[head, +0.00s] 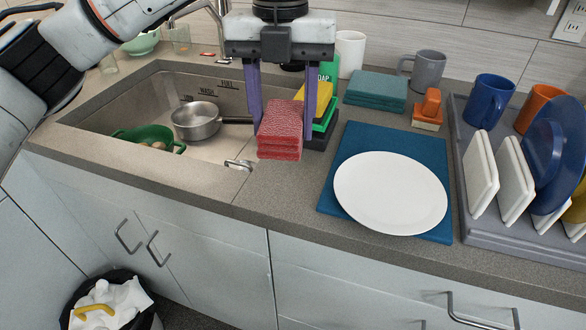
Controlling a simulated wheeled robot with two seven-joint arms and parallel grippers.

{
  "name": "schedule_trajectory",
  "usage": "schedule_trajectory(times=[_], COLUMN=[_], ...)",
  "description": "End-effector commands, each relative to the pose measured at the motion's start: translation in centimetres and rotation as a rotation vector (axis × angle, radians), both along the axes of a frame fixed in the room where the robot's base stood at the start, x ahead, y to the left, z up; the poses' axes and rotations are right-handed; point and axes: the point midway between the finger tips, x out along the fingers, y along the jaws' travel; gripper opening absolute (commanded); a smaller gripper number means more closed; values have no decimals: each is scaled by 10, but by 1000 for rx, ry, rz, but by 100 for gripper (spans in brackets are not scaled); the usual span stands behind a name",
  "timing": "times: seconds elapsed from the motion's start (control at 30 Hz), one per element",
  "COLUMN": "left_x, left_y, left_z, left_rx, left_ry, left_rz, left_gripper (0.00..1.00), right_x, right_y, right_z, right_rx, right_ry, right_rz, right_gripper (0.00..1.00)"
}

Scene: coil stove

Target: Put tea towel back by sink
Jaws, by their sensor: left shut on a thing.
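The tea towel (280,131) is a red, folded, textured stack at the centre of the head view. My left gripper (283,112) comes down from above, with one purple finger on each side of the towel, and is shut on it. The towel is at the right edge of the sink (215,150), in front of a yellow and green sponge stack. I cannot tell whether its underside touches the counter. My right gripper is not in view.
A steel pot (197,121) and a green colander (148,137) are in the sink. A white plate (390,194) lies on a blue mat (336,190). A grey dish rack (510,236) stands at right. A folded teal cloth (377,89) and mugs are behind.

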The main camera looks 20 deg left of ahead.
Motion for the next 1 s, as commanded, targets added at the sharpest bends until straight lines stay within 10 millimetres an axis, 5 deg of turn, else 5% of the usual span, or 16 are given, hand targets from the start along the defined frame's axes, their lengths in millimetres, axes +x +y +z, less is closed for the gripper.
schedule_trajectory(times=[0.17, 0.43, 1.0], left_x=[2, 1, 2], left_y=[-3, -3, -4], left_z=[2, -45, -95], left_rx=[1, 1, -1], left_ry=[1, 4, 0], left_rz=[155, 176, 175], left_gripper=[27, 27, 27], right_x=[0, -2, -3], right_y=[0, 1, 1], right_z=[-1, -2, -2], right_rx=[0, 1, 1], right_ry=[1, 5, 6], right_rz=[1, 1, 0], right_gripper=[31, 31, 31])
